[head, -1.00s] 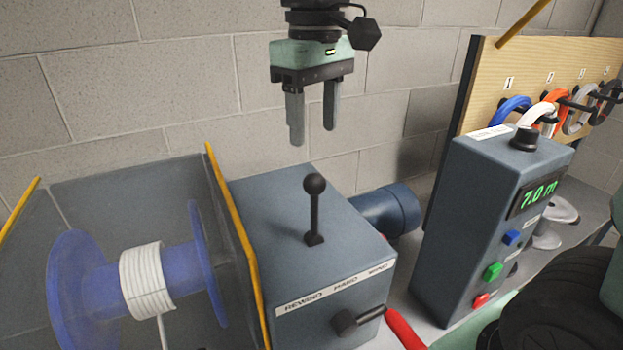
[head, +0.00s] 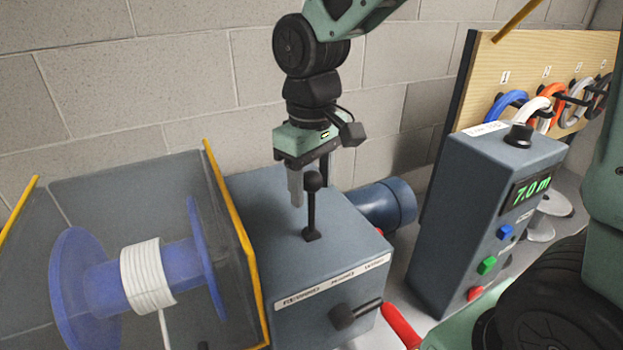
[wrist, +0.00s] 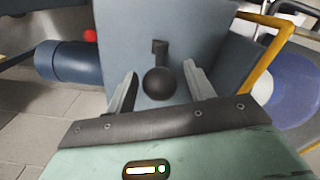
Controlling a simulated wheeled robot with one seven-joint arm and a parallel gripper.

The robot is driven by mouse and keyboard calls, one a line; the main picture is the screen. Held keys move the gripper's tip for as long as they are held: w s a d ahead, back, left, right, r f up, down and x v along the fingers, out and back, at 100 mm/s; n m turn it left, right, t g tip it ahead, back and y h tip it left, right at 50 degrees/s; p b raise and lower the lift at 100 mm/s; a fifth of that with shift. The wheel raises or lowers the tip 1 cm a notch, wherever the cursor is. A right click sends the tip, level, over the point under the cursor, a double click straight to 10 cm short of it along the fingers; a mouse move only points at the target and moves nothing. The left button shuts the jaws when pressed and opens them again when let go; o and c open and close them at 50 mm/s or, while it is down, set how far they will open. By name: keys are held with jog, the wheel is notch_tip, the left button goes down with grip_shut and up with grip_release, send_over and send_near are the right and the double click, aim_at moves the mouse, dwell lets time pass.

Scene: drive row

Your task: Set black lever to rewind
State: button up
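The black lever (head: 312,205) with a ball knob stands roughly upright on top of the blue-grey drive box (head: 290,240). A white label strip (head: 333,281) on the box's front edge reads REWIND, HAND, WIND from left to right. The lever stands near the middle of the box top. My gripper (head: 311,190) is open and points down at the knob. In the wrist view, the knob (wrist: 159,83) sits between the two spread fingers (wrist: 158,88), with space on both sides. In the head view, the right finger is partly hidden behind the knob.
A blue reel with white cable (head: 147,275) sits left, behind a yellow-edged guard (head: 232,220). A black crank with a red grip (head: 400,325) juts from the box front. A control box (head: 487,220) reading 7.0 m stands right. A blue motor (head: 390,203) is behind the drive box.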

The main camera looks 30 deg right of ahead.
grip_shut()
jog(key=shift+a, duration=0.15)
jog(key=a+f+h+b, duration=0.1)
jog(key=a+f+h, duration=0.1)
jog(key=a+h, duration=0.4)
jog(key=shift+a, duration=0.2)
jog(key=shift+h, duration=0.3)
jog(key=shift+o, duration=0.6)
grip_release()
jog(key=shift+a+b, duration=0.1)
jog(key=shift+b, duration=0.2)
